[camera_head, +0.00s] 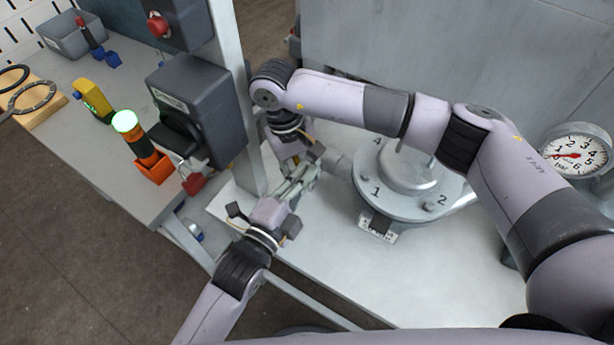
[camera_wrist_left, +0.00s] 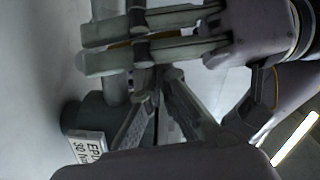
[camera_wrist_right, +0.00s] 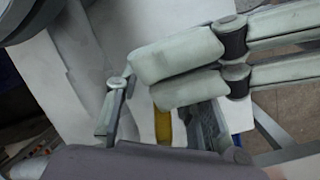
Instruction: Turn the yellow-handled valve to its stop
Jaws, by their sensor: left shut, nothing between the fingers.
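The valve's yellow handle shows in the right wrist view (camera_wrist_right: 163,126) as a narrow strip between my right gripper's fingers. My left gripper (camera_head: 298,184) is shut and empty, very close to the right one. Its two pads lie together in the right wrist view (camera_wrist_right: 180,70), in front of part of the right fingers.
A round grey flange (camera_head: 385,205) with numbers stands right of the grippers on a pale bench (camera_head: 330,245). A pressure gauge (camera_head: 575,156) is at the far right. A post (camera_head: 242,120) with a grey box (camera_head: 212,95) stands left. A side table (camera_head: 85,65) holds tools.

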